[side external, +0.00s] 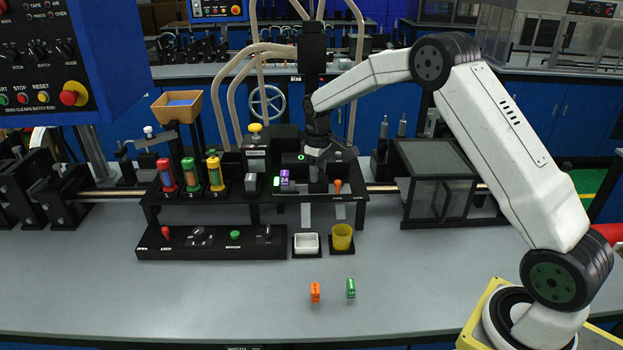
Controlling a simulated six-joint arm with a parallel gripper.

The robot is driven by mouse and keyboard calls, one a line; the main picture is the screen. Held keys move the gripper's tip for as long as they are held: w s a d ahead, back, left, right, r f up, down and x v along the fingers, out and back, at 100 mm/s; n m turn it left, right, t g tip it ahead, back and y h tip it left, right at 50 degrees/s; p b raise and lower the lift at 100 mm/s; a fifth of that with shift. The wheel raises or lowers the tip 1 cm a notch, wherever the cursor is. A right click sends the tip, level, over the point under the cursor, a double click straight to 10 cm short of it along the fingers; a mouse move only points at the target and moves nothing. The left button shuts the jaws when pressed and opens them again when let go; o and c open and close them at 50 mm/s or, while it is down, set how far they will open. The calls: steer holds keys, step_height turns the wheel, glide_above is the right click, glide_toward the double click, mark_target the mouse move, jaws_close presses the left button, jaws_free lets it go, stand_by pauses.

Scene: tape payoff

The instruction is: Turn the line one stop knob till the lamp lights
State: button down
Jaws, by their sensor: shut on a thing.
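My gripper (318,163) points down over the right part of the black station. It is shut on a dark part (318,184) below its fingers, too small and shaded to name surely. No label marks a line one stop knob. The front black panel (150,250) carries a red knob (166,234), a green button (236,235) and dark knobs, one at its right end (267,234). A small green light (301,157) glows just left of my gripper; I cannot tell whether it is the task's lamp.
A purple block marked 24 (284,180) stands left of my gripper, and an orange-topped peg (338,186) right. A white tray (306,243) and yellow cup (342,236) are in front. Orange (315,292) and green (351,288) blocks lie on the otherwise clear front table.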

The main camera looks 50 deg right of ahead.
steer(key=m, duration=0.7)
stand_by(1.2)
steer(key=shift+c, duration=1.2)
jaws_free()
steer(key=shift+a+r, duration=0.1)
steer(key=shift+r, duration=3.85)
